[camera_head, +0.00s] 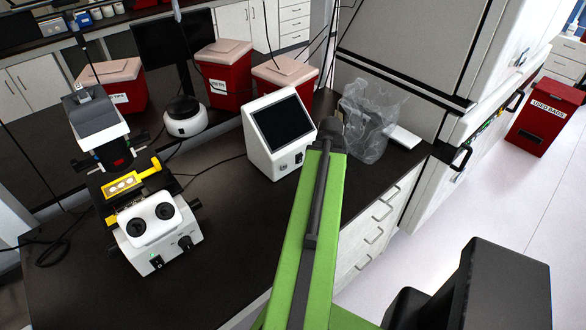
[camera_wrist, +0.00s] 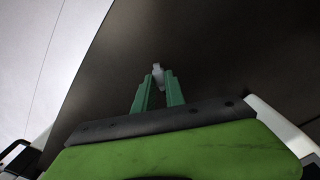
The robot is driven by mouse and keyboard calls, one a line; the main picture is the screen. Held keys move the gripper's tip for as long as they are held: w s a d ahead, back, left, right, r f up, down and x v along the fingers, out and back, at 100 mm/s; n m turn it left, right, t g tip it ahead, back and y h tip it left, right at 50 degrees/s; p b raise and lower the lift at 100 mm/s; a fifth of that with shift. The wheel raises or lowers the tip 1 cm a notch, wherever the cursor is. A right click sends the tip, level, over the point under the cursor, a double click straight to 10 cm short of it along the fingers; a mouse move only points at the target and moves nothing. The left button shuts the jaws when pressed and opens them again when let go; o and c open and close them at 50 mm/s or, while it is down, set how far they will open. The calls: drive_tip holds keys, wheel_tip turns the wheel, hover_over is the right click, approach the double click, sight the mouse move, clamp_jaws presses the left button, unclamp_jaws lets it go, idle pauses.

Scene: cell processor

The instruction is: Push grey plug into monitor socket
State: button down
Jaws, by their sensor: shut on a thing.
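The monitor (camera_head: 258,152) is a white box with a sloped dark screen, standing on the dark bench in the head view. Small dark fittings show low on its front; I cannot tell for sure which is the socket. My gripper (camera_wrist: 159,82) has green fingers and is shut on the small grey plug (camera_wrist: 157,69), which sticks out past the fingertips in the wrist view. Dark surface lies behind the plug there. The monitor is not seen in the wrist view. In the head view my green arm reaches to just right of the monitor and hides the gripper and plug.
A clear plastic bag (camera_head: 366,122) stands right of the monitor. A microscope (camera_head: 160,231) is on the left, with a round white device (camera_head: 184,118) behind it. Red bins (camera_head: 223,90) line the back. The bench front (camera_head: 215,255) between microscope and arm is clear.

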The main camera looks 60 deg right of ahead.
drive_tip(key=shift+w+a+r, duration=0.15)
drive_tip(key=shift+w+a, duration=0.05)
drive_tip(key=w+m, duration=0.1)
drive_tip(key=m, duration=0.3)
drive_tip(key=w+m, duration=0.2)
drive_tip(key=m, duration=0.2)
drive_tip(key=w+r+m+p, duration=0.1)
drive_tip(key=w+m, duration=0.1)
drive_tip(key=m, duration=0.3)
drive_tip(key=shift+w+d, duration=0.25)
drive_tip(key=w+m, duration=0.1)
drive_tip(key=m, duration=0.3)
drive_tip(key=w+m, duration=0.2)
drive_tip(key=m, duration=0.2)
drive_tip(key=w+r+m+p, duration=0.1)
drive_tip(key=m, duration=0.2)
drive_tip(key=shift+w+m, duration=0.15)
drive_tip(key=shift+m, duration=0.25)
drive_tip(key=m, duration=0.2)
drive_tip(key=w+m, duration=0.1)
drive_tip(key=shift+w+a+m, duration=0.1)
drive_tip(key=shift+m, duration=0.3)
drive_tip(key=shift+w+d, duration=0.3)
drive_tip(key=shift+w, duration=0.5)
drive_tip(key=shift+w, duration=0.1)
drive_tip(key=shift+w+d, duration=0.15)
drive_tip(key=shift+w, duration=0.1)
drive_tip(key=shift+w+d, duration=0.1)
drive_tip(key=shift+w, duration=0.2)
